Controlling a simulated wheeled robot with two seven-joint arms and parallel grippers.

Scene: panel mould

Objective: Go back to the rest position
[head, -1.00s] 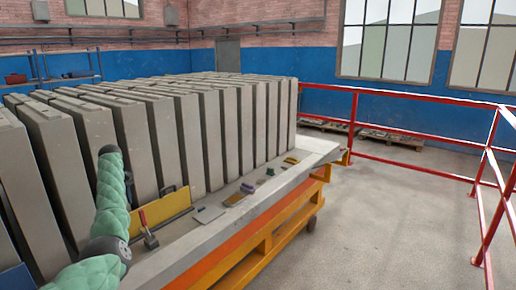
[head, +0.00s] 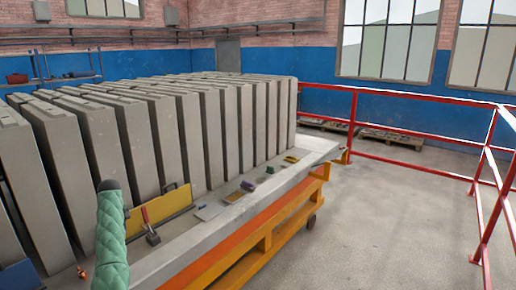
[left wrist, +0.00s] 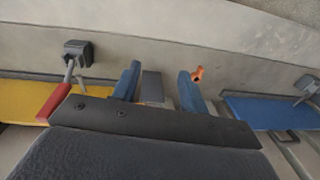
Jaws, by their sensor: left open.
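My left arm shows in the head view as a green padded link with a dark upper end; its gripper cannot be made out there. In the left wrist view my left gripper (left wrist: 160,82) is open, with two blue fingers apart. A small grey block-like shape (left wrist: 152,86) shows between the fingers; I cannot tell whether it touches them. A small orange object (left wrist: 198,74) shows beside the right finger. An orange object also lies on the ledge in the head view (head: 82,272), left of my arm. My right gripper is not in view.
Tall grey panels (head: 135,140) stand in a row behind the ledge (head: 215,228). On it are a yellow plate (head: 165,208), a red-handled tool (head: 150,228) and several small items. A blue plate (head: 18,275) is at lower left. Red railings (head: 420,137) bound the clear floor at right.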

